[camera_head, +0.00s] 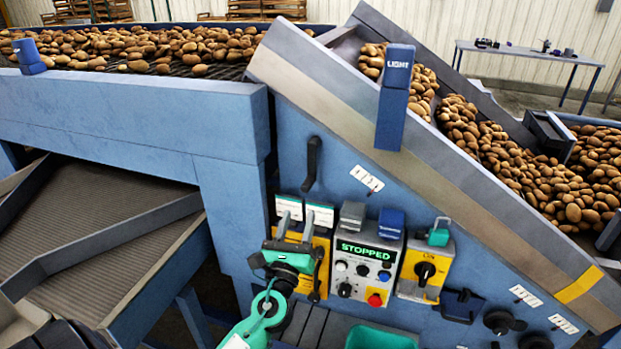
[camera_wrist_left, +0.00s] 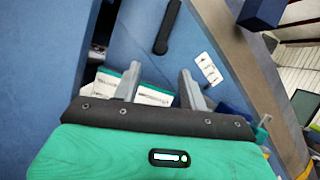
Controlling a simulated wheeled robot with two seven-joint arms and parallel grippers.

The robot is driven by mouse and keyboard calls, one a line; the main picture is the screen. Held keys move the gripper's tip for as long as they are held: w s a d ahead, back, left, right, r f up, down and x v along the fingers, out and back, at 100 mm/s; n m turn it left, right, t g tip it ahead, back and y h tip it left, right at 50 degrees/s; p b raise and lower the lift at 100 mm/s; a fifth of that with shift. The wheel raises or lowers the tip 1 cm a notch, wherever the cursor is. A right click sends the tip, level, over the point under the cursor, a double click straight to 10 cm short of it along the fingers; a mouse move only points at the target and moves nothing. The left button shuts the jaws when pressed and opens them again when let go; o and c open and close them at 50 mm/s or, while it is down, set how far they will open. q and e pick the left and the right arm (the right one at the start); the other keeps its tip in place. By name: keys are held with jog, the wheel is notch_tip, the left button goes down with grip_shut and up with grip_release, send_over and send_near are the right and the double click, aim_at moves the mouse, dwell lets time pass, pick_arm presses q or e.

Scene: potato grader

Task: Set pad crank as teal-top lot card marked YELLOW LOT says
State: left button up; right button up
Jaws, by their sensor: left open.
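Two white lot cards with teal tops stand side by side on the blue machine front, a left card (camera_head: 289,207) and a right card (camera_head: 320,215). In the left wrist view the left card (camera_wrist_left: 107,86) and right card (camera_wrist_left: 154,97) are partly hidden by my gripper; their print is too small to read. My left gripper (camera_head: 296,228) is open and empty, its fingers in front of the cards. A black crank-like handle (camera_head: 312,164) is above the cards, with a small marked label (camera_head: 367,178) to its right; I cannot tell whether it is the pad crank.
A control box (camera_head: 364,264) with a STOPPED display, knobs and a red button is right of the gripper. A yellow panel (camera_head: 425,270) with a black knob is beside it. Potatoes (camera_head: 462,130) fill the sloping conveyor. A LIGHT post (camera_head: 394,100) stands above.

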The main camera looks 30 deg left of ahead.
aim_at(307, 185)
pick_arm(q)
jog(key=p+x, duration=0.3)
jog(key=x, duration=0.6)
jog(key=shift+w+r, duration=0.1)
jog(key=shift+w+a+r+p, duration=0.1)
jog(key=shift+w+a+p, duration=0.2)
jog(key=shift+w, duration=0.2)
jog(key=shift+d, duration=0.1)
grip_shut()
